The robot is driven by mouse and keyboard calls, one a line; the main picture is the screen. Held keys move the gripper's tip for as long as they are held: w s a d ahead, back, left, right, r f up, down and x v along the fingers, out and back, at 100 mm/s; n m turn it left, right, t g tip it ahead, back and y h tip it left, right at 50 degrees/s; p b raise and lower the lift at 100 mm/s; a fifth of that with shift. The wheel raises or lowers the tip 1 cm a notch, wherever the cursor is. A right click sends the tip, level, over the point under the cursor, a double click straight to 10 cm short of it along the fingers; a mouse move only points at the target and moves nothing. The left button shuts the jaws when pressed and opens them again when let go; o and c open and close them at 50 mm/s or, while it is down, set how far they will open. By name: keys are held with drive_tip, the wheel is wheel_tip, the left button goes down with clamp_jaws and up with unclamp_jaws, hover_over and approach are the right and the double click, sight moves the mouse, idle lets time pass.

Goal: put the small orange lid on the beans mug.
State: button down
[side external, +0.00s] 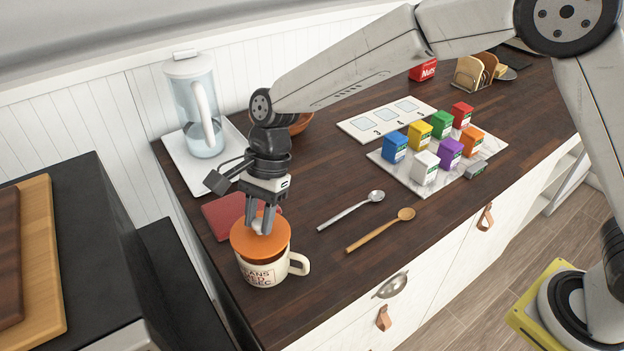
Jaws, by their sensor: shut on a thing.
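The beans mug (262,272) is cream with dark lettering and stands upright near the front left corner of the wooden counter, its handle to the right. The small orange lid (246,243) is a round disc with a pale knob, at the mug's mouth. It looks slightly tilted, and a dark gap shows below its front edge, so I cannot tell whether it touches the rim. My gripper (262,228) points down over the mug, shut on the lid's knob. The lid hides most of the mug's opening.
A red book or mat (222,212) lies behind the mug. A metal spoon (350,210) and a wooden spoon (380,230) lie to the right. A water pitcher (190,105) stands on a white tray behind. Several coloured boxes (450,153) stand on a marble board farther right.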

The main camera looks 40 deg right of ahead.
drive_tip(key=shift+f, duration=0.85)
drive_tip(key=shift+f, duration=0.4)
idle(1.5)
unclamp_jaws()
idle(0.5)
drive_tip(key=shift+r, duration=0.1)
drive_tip(key=shift+r, duration=3.45)
drive_tip(key=shift+d, duration=0.1)
